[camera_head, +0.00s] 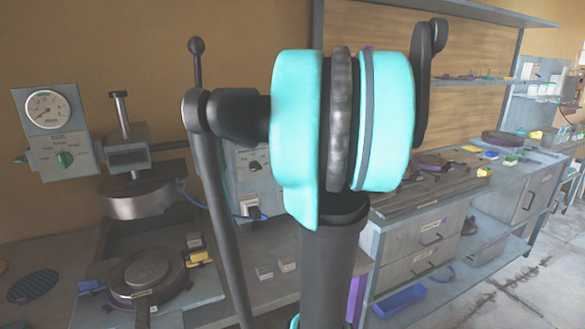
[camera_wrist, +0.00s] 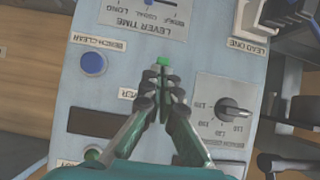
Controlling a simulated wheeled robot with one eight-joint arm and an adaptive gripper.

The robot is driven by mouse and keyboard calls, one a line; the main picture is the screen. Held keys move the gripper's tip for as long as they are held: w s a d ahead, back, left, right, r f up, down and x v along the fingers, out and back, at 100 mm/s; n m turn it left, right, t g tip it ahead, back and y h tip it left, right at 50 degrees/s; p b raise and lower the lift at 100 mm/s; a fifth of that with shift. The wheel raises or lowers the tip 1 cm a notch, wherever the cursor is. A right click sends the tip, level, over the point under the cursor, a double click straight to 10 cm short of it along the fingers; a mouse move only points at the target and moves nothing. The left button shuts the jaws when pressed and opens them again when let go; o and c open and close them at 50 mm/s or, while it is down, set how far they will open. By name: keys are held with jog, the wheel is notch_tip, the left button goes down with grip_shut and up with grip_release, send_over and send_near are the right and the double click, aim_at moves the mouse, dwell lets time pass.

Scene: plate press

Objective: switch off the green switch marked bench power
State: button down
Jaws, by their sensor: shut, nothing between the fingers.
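In the wrist view my gripper (camera_wrist: 163,80) is shut and empty, over the face of a grey control panel (camera_wrist: 190,62). A small green switch tip (camera_wrist: 163,61) shows just beyond the fingertips. The fingers hide the rest of it, and I cannot tell whether they touch it. A white label (camera_wrist: 128,94) beside the fingers is partly hidden; its visible end seems to read "WER". In the head view my arm covers much of the panel (camera_head: 243,160), and neither the green switch nor my gripper can be made out there.
The panel also carries a blue button (camera_wrist: 93,63) marked bench clear, a black rotary knob (camera_wrist: 232,108), a dark window (camera_wrist: 92,121), a lever time scale (camera_wrist: 150,10) and a green button (camera_wrist: 92,154). In the head view a gauge box (camera_head: 50,130) and round press (camera_head: 145,275) stand left.

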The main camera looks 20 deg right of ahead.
jog(key=shift+f+t, duration=0.2)
jog(key=shift+t, duration=0.2)
jog(key=shift+r, duration=0.8)
